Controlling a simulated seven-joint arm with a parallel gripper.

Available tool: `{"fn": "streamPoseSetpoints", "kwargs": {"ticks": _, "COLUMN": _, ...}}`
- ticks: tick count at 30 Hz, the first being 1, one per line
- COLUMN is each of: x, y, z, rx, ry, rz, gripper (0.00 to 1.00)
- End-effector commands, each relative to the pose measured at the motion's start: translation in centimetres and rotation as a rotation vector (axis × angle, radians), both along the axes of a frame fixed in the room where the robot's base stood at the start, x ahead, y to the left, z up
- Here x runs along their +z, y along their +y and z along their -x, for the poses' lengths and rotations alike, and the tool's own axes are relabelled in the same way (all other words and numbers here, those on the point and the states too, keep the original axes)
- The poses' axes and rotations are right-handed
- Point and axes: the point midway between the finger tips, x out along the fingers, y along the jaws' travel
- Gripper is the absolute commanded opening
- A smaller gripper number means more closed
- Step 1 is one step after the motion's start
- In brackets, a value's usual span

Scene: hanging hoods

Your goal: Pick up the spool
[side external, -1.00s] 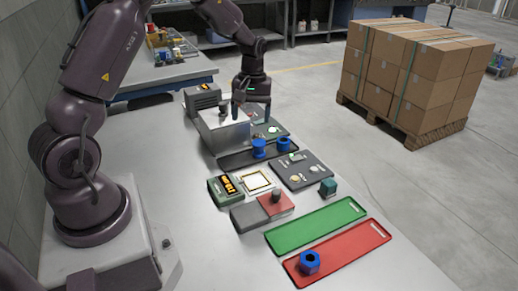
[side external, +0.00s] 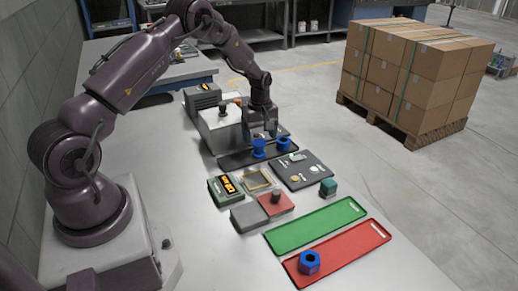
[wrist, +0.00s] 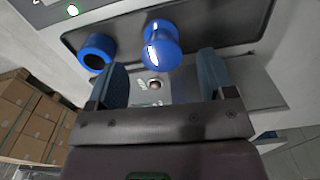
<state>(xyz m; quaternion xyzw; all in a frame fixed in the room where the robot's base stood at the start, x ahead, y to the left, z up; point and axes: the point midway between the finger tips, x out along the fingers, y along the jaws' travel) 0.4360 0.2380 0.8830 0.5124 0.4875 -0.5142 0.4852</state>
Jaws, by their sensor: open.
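The blue spool (side external: 259,148), with wide flanges and a narrower waist, stands on the black tray (side external: 232,161). In the wrist view the spool (wrist: 162,46) is just beyond the gap between the fingertips. My gripper (side external: 262,133) is open and empty, pointing down close above the spool. In the wrist view its two dark blue fingers (wrist: 161,72) are spread, one to each side of the spool's line. Whether a finger touches it cannot be told.
A blue hollow piece (side external: 284,145) stands beside the spool on the same tray. A metal box (side external: 217,131) is behind left. A grey panel (side external: 303,174), a display box (side external: 226,190), and green (side external: 315,226) and red (side external: 345,249) trays lie nearer. A blue hex nut (side external: 309,262) sits on the red tray.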

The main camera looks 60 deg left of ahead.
Motion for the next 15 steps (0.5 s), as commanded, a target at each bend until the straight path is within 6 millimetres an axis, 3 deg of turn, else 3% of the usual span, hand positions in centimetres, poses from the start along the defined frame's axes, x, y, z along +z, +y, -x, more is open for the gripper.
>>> {"fn": "streamPoseSetpoints", "kwargs": {"ticks": 9, "x": -4.2, "y": 0.2, "z": 0.2, "rx": 0.0, "ry": 0.002, "rz": 0.002, "gripper": 0.76}}
{"fn": "streamPoseSetpoints", "kwargs": {"ticks": 15, "x": -5.2, "y": 0.3, "z": 0.1, "rx": -0.001, "ry": 0.0, "rz": 0.0, "gripper": 0.76}}
